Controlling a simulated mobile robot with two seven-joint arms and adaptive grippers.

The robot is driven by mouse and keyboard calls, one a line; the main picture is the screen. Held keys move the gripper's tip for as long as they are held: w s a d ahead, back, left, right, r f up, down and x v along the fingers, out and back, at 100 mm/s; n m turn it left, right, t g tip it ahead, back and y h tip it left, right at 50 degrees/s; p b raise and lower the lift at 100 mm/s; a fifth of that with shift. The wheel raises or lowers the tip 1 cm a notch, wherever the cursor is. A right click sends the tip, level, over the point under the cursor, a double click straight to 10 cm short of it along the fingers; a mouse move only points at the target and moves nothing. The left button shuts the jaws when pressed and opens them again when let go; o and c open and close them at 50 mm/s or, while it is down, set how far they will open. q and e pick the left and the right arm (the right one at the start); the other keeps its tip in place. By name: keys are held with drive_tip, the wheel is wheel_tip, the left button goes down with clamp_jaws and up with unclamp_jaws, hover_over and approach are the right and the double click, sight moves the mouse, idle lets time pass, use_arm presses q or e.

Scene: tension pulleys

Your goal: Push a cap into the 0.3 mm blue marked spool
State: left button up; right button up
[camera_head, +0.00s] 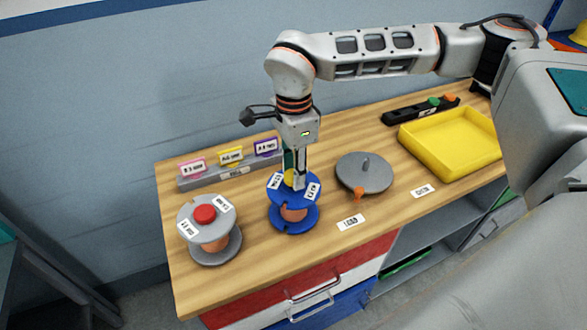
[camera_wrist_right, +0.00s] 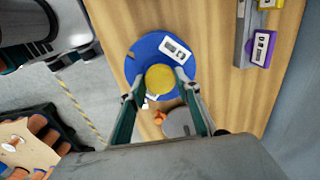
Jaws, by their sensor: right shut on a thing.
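The blue spool (camera_head: 284,213) stands upright on the wooden table, with copper-coloured winding between its flanges and white labels on its top. A yellow cap (camera_head: 289,176) is at the centre of its top flange. My right gripper (camera_head: 293,184) points straight down over the spool and is shut on the cap. In the right wrist view, the cap (camera_wrist_right: 160,79) lies between the two fingertips (camera_wrist_right: 160,86), over the middle of the blue flange (camera_wrist_right: 143,50). I cannot tell how deep the cap sits in the spool. The label print is too small to read. My left gripper is not in view.
A grey spool (camera_head: 222,238) with a red cap (camera_head: 205,214) stands at left. A grey disc (camera_head: 375,179) with a peg is to the right. Behind are a card holder (camera_head: 221,178), a black rack (camera_head: 402,112) with green and orange caps, and a yellow tray (camera_head: 433,162).

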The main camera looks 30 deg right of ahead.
drive_tip(key=shift+f, duration=0.2)
idle(0.4)
drive_tip(key=shift+f+b, duration=0.45)
drive_tip(key=shift+f, duration=0.5)
drive_tip(key=shift+f, duration=0.1)
drive_tip(key=o, duration=1)
drive_tip(key=shift+c, duration=0.2)
